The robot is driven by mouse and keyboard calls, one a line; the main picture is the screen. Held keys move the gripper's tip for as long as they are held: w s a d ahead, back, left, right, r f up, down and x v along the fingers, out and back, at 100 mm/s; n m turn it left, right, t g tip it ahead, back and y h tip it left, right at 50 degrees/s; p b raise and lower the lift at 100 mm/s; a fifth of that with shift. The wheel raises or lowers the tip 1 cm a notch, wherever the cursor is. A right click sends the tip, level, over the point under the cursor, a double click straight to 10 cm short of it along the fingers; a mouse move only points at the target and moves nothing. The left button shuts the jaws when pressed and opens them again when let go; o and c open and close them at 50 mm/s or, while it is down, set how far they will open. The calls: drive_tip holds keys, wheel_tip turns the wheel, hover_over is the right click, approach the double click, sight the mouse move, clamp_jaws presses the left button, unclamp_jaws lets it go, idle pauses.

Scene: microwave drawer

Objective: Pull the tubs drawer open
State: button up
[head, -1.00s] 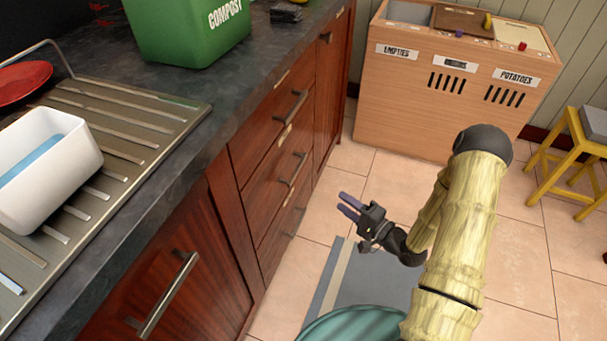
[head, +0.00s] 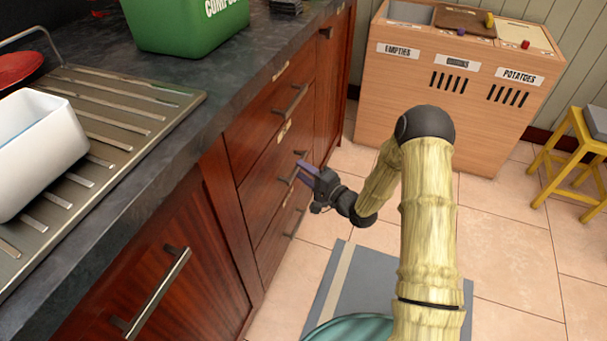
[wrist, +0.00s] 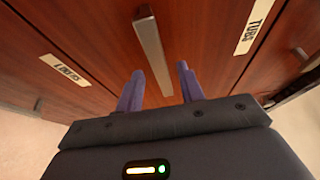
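The tubs drawer (head: 262,190) is the middle one of a stack of red-brown wooden drawers and looks shut. In the wrist view, its white TUBS label (wrist: 258,25) is at the upper right and its metal bar handle (wrist: 150,45) is in the centre. The same handle (head: 285,180) is partly hidden by my fingers in the head view. My gripper (head: 300,168) is at the drawer front. In the wrist view, my gripper (wrist: 160,70) is open, with its purple fingers on either side of the handle and visible gaps between.
A drawer with its own handle (head: 291,103) is above, and another handle (head: 293,224) is below. A cupboard handle (head: 155,295) is nearer. The dark worktop (head: 225,115) overhangs the fronts. Tiled floor (head: 500,260) is clear to the right, before a yellow stool (head: 570,160).

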drive_tip(key=shift+w+a, duration=0.2)
clamp_jaws()
drive_tip(key=shift+d, duration=0.1)
